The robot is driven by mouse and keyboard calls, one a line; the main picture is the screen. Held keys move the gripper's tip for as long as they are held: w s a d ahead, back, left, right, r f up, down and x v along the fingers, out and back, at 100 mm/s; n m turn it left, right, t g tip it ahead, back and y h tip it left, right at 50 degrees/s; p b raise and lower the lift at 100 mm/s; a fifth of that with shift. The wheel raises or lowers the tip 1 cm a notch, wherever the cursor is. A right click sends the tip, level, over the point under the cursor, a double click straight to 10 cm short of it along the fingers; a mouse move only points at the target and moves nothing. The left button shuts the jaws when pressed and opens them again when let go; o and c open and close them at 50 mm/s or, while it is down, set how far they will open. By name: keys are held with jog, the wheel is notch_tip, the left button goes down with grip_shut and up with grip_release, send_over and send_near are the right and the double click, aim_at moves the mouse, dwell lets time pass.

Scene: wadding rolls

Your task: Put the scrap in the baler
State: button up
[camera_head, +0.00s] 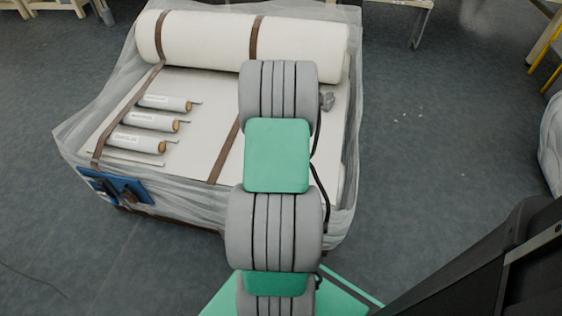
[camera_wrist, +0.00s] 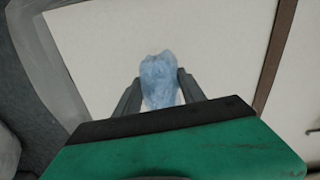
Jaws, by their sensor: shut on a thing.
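The scrap (camera_wrist: 160,80) is a crumpled, pale blue, filmy piece in the wrist view. My gripper (camera_wrist: 158,90) is shut on it, one dark finger on each side. Behind it lies a white flat surface; I cannot tell the gap between them. In the head view my arm covers the gripper. A small grey crumpled lump (camera_head: 327,101) shows just right of the arm there; I cannot tell whether it is the same scrap. I cannot make out a baler in either view.
A film-wrapped pallet stack (camera_head: 210,105) lies under my arm, with a large white roll (camera_head: 200,40) strapped across its far end. Several small labelled rolls (camera_head: 150,123) lie on its left. A blue holder (camera_head: 130,188) hangs at its front-left corner. Grey floor (camera_head: 430,130) is mostly clear at right.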

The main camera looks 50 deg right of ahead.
jog(key=f, duration=0.1)
jog(key=f+b, duration=0.1)
jog(key=f, duration=0.1)
jog(key=f+b, duration=0.1)
jog(key=shift+w+a+f, duration=0.3)
jog(key=shift+w+a, duration=0.05)
jog(key=shift+a, duration=0.05)
jog(key=shift+r, duration=0.15)
jog(key=o, duration=0.9)
jog(key=shift+c, duration=0.2)
jog(key=o, duration=0.5)
jog(key=shift+c, duration=0.2)
